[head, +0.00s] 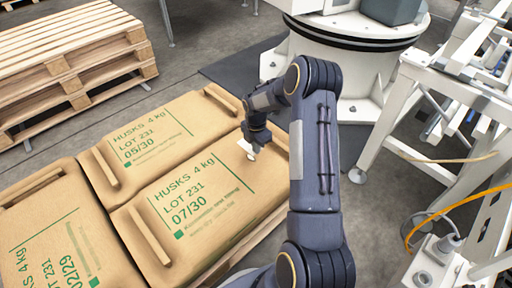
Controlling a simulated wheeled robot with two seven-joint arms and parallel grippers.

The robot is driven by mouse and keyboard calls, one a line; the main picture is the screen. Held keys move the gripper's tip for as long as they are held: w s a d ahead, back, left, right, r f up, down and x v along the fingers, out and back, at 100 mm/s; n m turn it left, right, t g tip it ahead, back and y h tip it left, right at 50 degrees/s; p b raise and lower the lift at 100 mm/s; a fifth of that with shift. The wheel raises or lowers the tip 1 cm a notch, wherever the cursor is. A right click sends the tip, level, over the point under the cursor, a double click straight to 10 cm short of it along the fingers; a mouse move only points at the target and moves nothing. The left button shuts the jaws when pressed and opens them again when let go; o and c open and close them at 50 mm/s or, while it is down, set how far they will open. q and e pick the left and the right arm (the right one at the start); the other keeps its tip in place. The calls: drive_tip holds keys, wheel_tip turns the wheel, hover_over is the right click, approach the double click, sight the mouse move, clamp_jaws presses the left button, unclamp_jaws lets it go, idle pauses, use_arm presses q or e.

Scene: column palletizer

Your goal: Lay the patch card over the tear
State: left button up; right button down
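My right arm comes up from the bottom and bends over to the left. Its gripper (252,146) points down at the upper right part of a brown sack (215,205) printed "HUSKS 4 kg LOT 231 07/30". A small white piece (247,151) shows at the fingertips; I cannot tell whether it is the patch card, a tear showing white or part of the fingers. The fingers are too small to tell open from shut. No other card or tear is distinct; the arm covers the sack's right side. My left gripper is not in view.
More brown sacks lie alongside, one marked 05/30 (160,135) and one marked 02/29 (60,235). Stacked wooden pallets (75,55) stand at the upper left. A white round machine base (350,50) is behind my arm. A white frame (420,100) and orange cable (440,213) are at right.

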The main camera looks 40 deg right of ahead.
drive_tip(key=b, duration=0.4)
hover_over(256, 165)
wheel_tip(256, 165, down, 6)
drive_tip(key=shift+f, duration=0.15)
drive_tip(key=shift+f+b, duration=0.35)
drive_tip(key=shift+f, duration=0.15)
drive_tip(key=shift+f, duration=0.15)
drive_tip(key=c, duration=1.6)
unclamp_jaws()
drive_tip(key=shift+o, duration=0.2)
